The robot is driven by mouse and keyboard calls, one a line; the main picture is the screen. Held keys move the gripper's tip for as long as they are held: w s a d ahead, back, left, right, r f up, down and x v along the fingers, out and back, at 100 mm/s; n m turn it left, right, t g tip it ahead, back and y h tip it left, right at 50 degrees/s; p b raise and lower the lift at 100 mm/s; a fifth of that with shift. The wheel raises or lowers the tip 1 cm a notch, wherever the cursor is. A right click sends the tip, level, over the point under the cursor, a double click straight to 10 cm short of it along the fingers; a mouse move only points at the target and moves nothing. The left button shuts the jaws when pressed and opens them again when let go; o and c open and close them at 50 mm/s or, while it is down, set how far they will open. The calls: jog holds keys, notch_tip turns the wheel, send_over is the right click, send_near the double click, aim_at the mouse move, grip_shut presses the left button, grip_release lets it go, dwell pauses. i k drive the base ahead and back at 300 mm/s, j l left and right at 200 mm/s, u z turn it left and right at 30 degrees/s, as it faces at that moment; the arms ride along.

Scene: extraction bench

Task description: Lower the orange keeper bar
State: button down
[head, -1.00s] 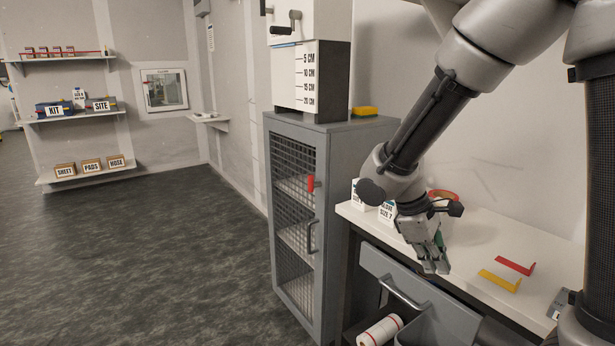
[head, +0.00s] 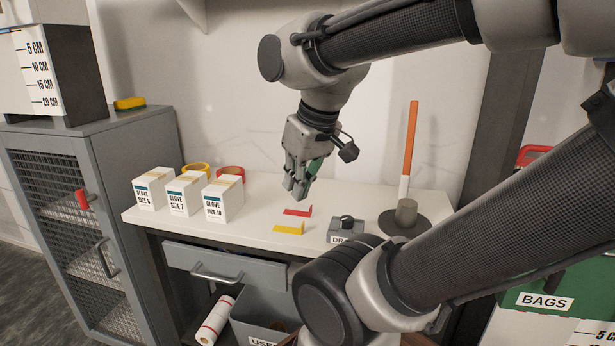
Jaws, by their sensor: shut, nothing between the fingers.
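A long orange bar (head: 410,138) with a white lower end stands nearly upright at the right of the bench in the head view. It is the only orange bar in view. Its foot is at a dark round base (head: 391,227), partly hidden by a short grey-brown cylinder (head: 406,211). My gripper (head: 297,195) points down above the bench, to the left of the bar and apart from it. Its fingers are shut and empty.
Red (head: 298,211) and yellow (head: 289,228) corner marks lie below my gripper, beside a grey box with a black knob (head: 346,226). Several glove boxes (head: 222,198) and two tape rolls stand left. A drawer (head: 222,266) is below.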

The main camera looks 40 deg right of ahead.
aim_at(414, 105)
jog(key=z, duration=1.75)
